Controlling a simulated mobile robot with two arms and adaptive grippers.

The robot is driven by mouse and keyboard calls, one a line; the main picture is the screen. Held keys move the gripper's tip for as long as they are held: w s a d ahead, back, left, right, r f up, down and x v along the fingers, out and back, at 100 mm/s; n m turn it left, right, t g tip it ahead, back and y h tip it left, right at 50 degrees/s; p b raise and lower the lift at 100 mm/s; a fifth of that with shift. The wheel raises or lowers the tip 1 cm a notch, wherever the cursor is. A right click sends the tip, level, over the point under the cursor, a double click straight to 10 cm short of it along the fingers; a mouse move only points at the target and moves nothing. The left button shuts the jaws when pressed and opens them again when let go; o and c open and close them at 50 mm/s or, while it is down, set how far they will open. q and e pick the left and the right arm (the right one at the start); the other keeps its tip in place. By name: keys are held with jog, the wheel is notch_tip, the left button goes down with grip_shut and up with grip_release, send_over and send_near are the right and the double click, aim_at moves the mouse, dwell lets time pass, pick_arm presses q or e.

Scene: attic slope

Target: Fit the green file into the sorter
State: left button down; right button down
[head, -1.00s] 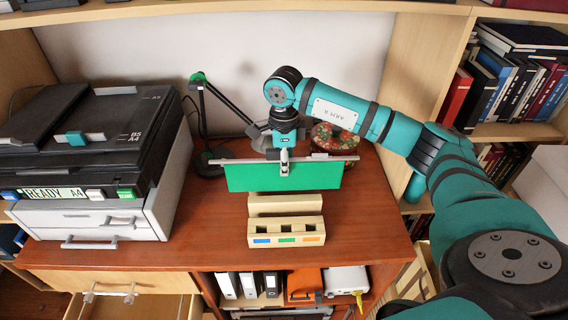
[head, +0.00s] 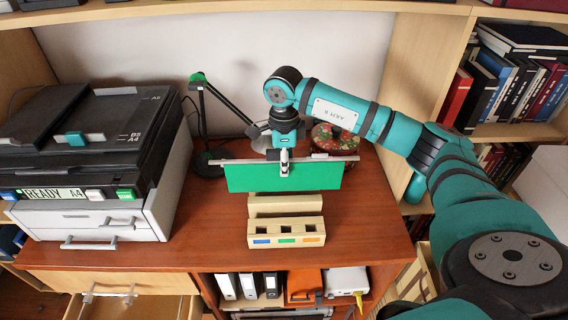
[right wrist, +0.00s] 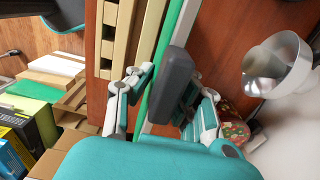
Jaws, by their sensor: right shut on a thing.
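The green file (head: 258,178) is a flat panel with a grey bar along its top edge. My right gripper (head: 284,163) is shut on the middle of that top edge and holds the file upright, just behind the sorter in the head view. In the right wrist view the green file (right wrist: 163,75) shows edge-on between the fingers of the gripper (right wrist: 158,88). The sorter (head: 286,232) is a beige block with several openings and blue, green and orange labels on its front. In the right wrist view the sorter (right wrist: 118,45) lies left of the file. My left gripper is out of view.
A black printer (head: 85,135) on a grey drawer unit (head: 95,220) stands at the left. A desk lamp (head: 203,125) and a floral round box (head: 335,138) stand behind the file. The wooden top (head: 365,225) is clear right of the sorter.

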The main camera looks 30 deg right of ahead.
aim_at(284, 189)
jog(key=shift+f+b, duration=2.85)
jog(key=shift+f, duration=0.75)
jog(key=c, duration=1.2)
grip_release()
jog(key=shift+r, duration=0.1)
notch_tip(284, 189, up, 12)
jog(key=shift+f, duration=0.1)
